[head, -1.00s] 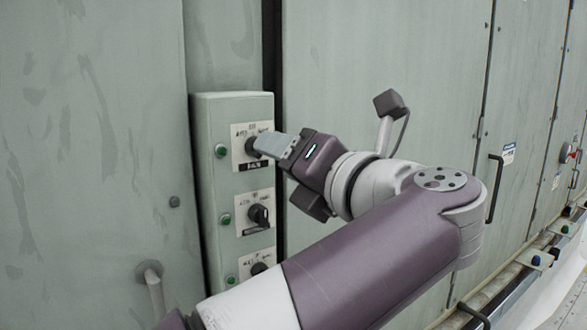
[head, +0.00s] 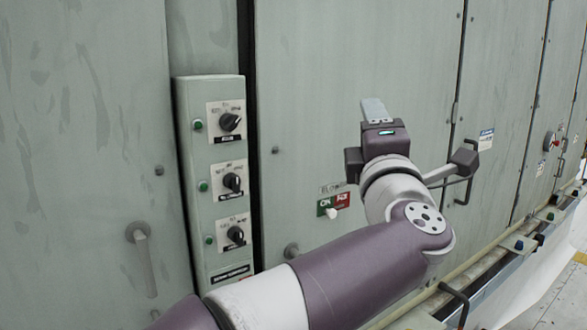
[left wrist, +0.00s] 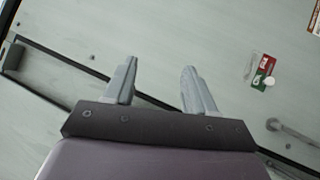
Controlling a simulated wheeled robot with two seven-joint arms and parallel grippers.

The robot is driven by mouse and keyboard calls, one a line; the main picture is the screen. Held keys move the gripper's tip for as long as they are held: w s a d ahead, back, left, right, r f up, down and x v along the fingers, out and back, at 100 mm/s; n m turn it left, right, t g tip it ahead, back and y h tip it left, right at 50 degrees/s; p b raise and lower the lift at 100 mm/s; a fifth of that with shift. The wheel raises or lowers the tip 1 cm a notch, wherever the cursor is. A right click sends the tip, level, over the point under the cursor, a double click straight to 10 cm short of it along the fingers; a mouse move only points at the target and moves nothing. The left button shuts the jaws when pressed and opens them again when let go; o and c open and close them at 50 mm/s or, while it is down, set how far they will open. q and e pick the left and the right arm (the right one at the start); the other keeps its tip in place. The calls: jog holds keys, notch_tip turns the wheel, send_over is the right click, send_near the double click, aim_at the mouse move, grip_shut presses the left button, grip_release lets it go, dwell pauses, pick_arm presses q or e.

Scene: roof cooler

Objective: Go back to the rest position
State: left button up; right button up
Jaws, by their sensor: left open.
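My left gripper (head: 374,111) is raised in front of the grey-green cabinet panel, right of the control box, with its fingers pointing up in the head view. In the left wrist view its two fingers (left wrist: 158,82) are apart with nothing between them. The narrow control box (head: 184,170) carries a column of three black rotary knobs: top (head: 230,122), middle (head: 232,182) and bottom (head: 235,234). A green light sits beside each knob. The gripper is clear of all of them. My right gripper is in neither view.
A green and red switch plate (head: 335,204) is on the panel just left of my arm and also shows in the left wrist view (left wrist: 262,72). A door handle (head: 140,245) is at left. A pipe rail (head: 450,300) runs along the lower right.

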pick_arm(q)
jog(key=w+d+f+m+g+h, duration=0.1)
jog(key=d+f+m+g+h, duration=0.2)
jog(key=f+m, duration=0.55)
jog(key=w+d+f+m+g+h, duration=0.1)
jog(key=d+f+m+g+h, duration=0.1)
jog(key=f+m+g+h, duration=0.45)
jog(key=s+a+f+m+g+y, duration=0.15)
jog(key=a+f, duration=0.25)
jog(key=f, duration=0.5)
jog(key=s+a+f+m+g+y, duration=0.1)
jog(key=a+f+m+y, duration=0.15)
jog(key=f, duration=0.75)
jog(key=s+a+f+g+y, duration=0.2)
jog(key=s+a+f, duration=0.3)
jog(key=a, duration=0.4)
jog(key=s+a+f+g+y, duration=0.2)
jog(key=s+a+f, duration=0.4)
jog(key=a, duration=0.3)
jog(key=s+a+f+g+y, duration=0.2)
jog(key=s+a+f+g, duration=0.2)
jog(key=s+a+f, duration=0.2)
jog(key=a, duration=0.2)
jog(key=shift+s+a, duration=0.35)
jog(key=shift+a, duration=0.05)
jog(key=shift+o, duration=0.3)
jog(key=shift+d, duration=0.1)
